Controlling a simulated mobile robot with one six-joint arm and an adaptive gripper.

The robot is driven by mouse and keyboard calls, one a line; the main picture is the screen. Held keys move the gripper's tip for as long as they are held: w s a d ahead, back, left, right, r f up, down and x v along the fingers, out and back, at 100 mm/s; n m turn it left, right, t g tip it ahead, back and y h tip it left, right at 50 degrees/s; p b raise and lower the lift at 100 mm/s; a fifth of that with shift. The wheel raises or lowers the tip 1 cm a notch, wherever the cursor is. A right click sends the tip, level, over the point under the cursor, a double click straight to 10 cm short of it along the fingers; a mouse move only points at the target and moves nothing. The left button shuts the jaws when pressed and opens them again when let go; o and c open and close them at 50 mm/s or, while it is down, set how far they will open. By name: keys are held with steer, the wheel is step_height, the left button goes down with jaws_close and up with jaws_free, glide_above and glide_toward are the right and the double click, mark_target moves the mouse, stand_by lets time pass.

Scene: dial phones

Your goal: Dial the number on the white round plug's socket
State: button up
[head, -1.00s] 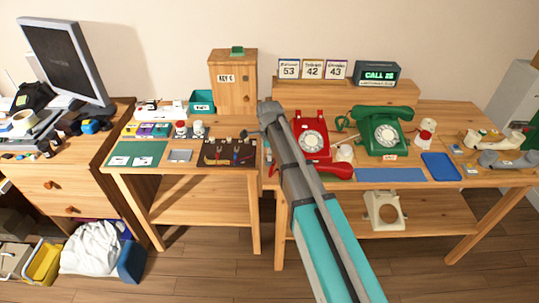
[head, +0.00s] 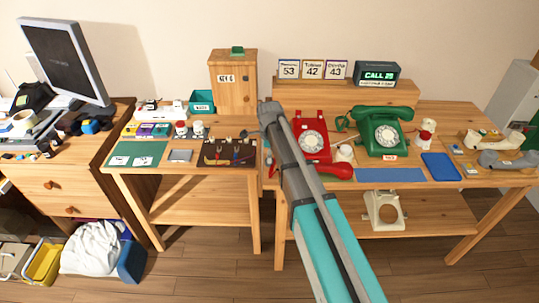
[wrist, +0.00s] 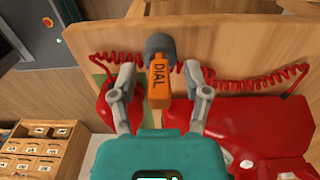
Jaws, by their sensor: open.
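My gripper (wrist: 161,92) shows in the wrist view with its two grey fingers apart. An orange stick marked DIAL (wrist: 160,84) with a grey rounded end lies between the fingers, with gaps on both sides. The red phone (wrist: 265,120) is below right of the fingers in the wrist view, with its coiled cord behind; in the head view the red phone (head: 312,139) stands left of the green phone (head: 385,137). Its red handset (head: 333,170) lies in front. Number cards (head: 313,69) read 53, 42 and 43; their upper words are too small. I cannot identify the white round plug.
A display (head: 377,73) with CALL text stands on the riser. A wooden box (head: 233,85), a teal bin (head: 202,103) and a dark tool tray (head: 229,153) are on the left table. Blue mats (head: 390,175) lie before the phones. A pale phone shell (head: 384,209) is on the lower shelf.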

steer(key=shift+r+p, duration=2.9)
steer(key=shift+r, duration=0.15)
steer(key=d+r+p, duration=0.3)
steer(key=d, duration=0.6)
steer(key=d+r+t+p, duration=0.1)
steer(key=d+r+p, duration=0.3)
steer(key=d, duration=0.6)
steer(key=shift+w+d+t, duration=0.2)
steer(key=shift+w+t, duration=0.1)
steer(key=shift+w, duration=0.1)
steer(key=s+a+n+g, duration=0.1)
steer(key=s+a+n, duration=0.1)
steer(key=s+n, duration=1.6)
steer(key=shift+s+g, duration=0.3)
steer(key=shift+s, duration=2)
